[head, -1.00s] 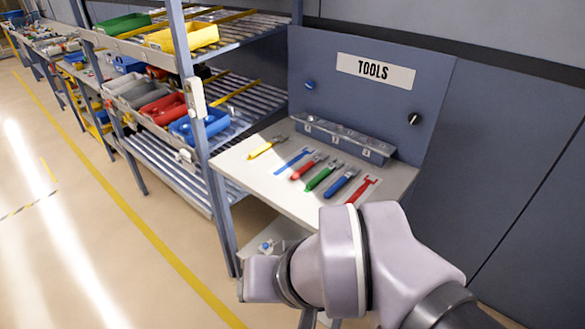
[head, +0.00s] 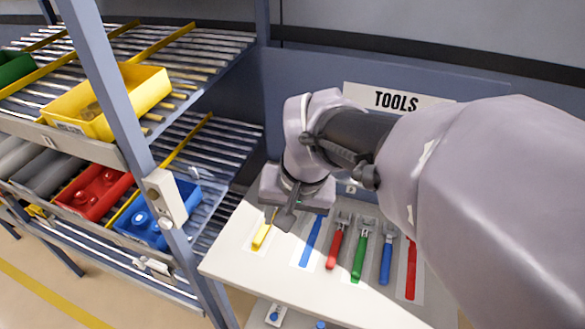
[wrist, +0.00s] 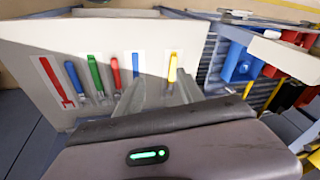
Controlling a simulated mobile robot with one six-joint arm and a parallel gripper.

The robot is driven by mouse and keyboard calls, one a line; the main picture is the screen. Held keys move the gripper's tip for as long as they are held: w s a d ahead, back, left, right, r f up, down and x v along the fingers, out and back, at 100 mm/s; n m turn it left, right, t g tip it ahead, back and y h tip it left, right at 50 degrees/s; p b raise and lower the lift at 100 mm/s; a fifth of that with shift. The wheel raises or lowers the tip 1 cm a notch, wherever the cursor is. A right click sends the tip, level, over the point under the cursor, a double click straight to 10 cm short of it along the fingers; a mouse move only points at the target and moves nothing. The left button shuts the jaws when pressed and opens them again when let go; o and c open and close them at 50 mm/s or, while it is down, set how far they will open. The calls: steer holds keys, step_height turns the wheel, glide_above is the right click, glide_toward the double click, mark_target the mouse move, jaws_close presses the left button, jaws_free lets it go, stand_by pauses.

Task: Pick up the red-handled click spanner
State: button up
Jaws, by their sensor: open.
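The red-handled spanner (head: 335,247) lies on the white tool table (head: 318,291), its metal head toward the back. In the wrist view its red handle (wrist: 115,74) is left of my gripper fingers. My gripper (head: 288,215) is over the table's left part, near the yellow-handled tool (head: 261,236), left of the red-handled spanner and apart from it. In the wrist view my gripper (wrist: 158,92) is open with nothing between its fingers.
A green-handled tool (head: 360,258) and a blue-handled tool (head: 385,264) lie right of the red one. Flat blue (head: 311,241) and red (head: 411,271) tool shapes show on pale patches. A rack post (head: 130,130) and bins stand left. The TOOLS panel (head: 395,100) is behind.

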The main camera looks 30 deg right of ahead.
steer(key=w+d+f+m+g+p, duration=0.1)
steer(key=w+d+m+g+p, duration=0.2)
steer(key=d, duration=0.6)
steer(key=b, duration=0.2)
glide_above(338, 239)
steer(key=f, duration=1.7)
steer(key=shift+w+f, duration=0.25)
steer(key=f+b, duration=0.1)
steer(key=f, duration=0.1)
steer(key=f+b, duration=0.1)
steer(key=f, duration=0.2)
steer(key=shift+s+f, duration=0.2)
steer(key=shift+f, duration=0.15)
steer(key=shift+r, duration=0.15)
steer(key=shift+c, duration=0.3)
jaws_close()
